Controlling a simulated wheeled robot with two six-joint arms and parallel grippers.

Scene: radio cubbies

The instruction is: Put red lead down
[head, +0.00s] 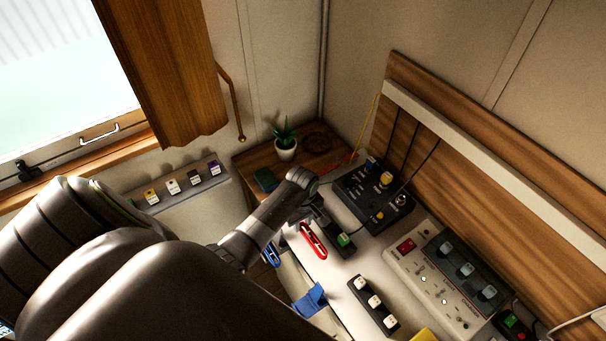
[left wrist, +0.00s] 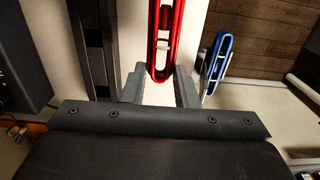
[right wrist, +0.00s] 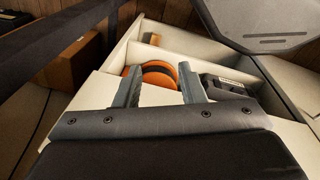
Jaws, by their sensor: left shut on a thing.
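The red lead (head: 313,240) is a long red piece with a slot, over the white worktop near its left edge. It also shows upright in the left wrist view (left wrist: 165,40), its lower end between the fingertips. My left gripper (left wrist: 160,78) is shut on that end. In the head view the left arm reaches in from the left, and its fingers are hard to make out. I cannot tell whether the lead touches the worktop. My right gripper (right wrist: 160,88) is open and empty in the right wrist view, above a white compartmented box (right wrist: 200,62) with orange round things (right wrist: 158,74).
A similar blue lead (head: 271,256) hangs beside the worktop's left edge. A dark block with a green switch (head: 343,240) is close right of the red lead. Black radio gear (head: 372,192) stands behind; a switch strip (head: 374,304) lies in front. A potted plant (head: 286,148) stands on the far shelf.

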